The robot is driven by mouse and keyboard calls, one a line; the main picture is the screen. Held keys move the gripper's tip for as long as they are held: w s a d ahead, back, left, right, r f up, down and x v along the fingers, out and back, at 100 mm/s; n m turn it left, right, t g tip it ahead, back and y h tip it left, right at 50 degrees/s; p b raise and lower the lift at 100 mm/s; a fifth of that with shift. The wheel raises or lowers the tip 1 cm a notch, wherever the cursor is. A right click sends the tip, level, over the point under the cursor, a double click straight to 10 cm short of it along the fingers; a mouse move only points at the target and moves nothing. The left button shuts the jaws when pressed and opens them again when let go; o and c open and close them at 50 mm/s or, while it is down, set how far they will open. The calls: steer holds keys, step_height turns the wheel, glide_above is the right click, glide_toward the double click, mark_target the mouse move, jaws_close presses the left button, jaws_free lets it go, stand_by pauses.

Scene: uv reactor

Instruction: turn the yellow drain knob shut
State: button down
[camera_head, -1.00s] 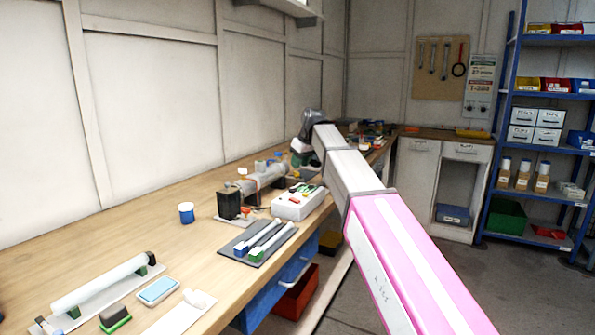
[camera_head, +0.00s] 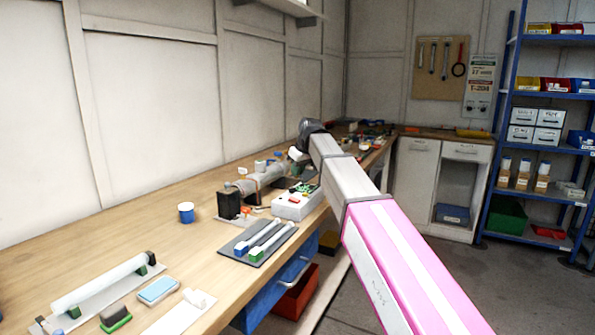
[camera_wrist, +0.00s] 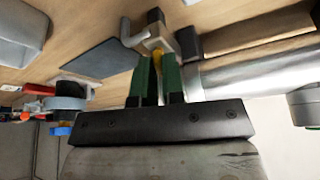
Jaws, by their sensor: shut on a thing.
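The yellow drain knob (camera_wrist: 157,53) shows in the wrist view between the tips of my gripper's green fingers. My gripper (camera_wrist: 159,62) is shut on it, and the fingers hide part of the knob. The knob sits at a pale fitting (camera_wrist: 155,38) with a grey bent pipe beside it. The silver reactor cylinder (camera_wrist: 255,78) lies to the right of the fingers. In the head view the reactor (camera_head: 262,180) lies on the bench. There my wrist is beyond its far end, and the knob and fingertips cannot be made out.
A white box with coloured parts (camera_head: 296,206) stands close in front of the reactor. A grey mat with two tubes (camera_head: 258,241) lies nearer. The wooden bench (camera_head: 130,235) has free room at left.

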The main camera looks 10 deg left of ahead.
steer(key=shift+m, duration=0.3)
steer(key=m+h, duration=0.1)
steer(key=m, duration=0.1)
steer(key=shift+s+a+m+t, duration=0.1)
steer(key=shift+m+t, duration=0.3)
steer(key=m+h, duration=0.1)
steer(key=m, duration=0.2)
steer(key=shift+a+m+t, duration=0.1)
steer(key=shift+m+t, duration=0.2)
steer(key=shift+t, duration=0.1)
steer(key=m+h, duration=0.1)
steer(key=m, duration=0.2)
steer(key=shift+a+m+h, duration=0.1)
steer(key=shift+m+h, duration=0.2)
steer(key=shift+h, duration=0.1)
steer(key=shift+a+m+h, duration=0.1)
steer(key=shift+m+h, duration=0.5)
steer(key=shift+m, duration=1)
steer(key=c, duration=1.2)
jaws_free()
steer(key=shift+r, duration=0.1)
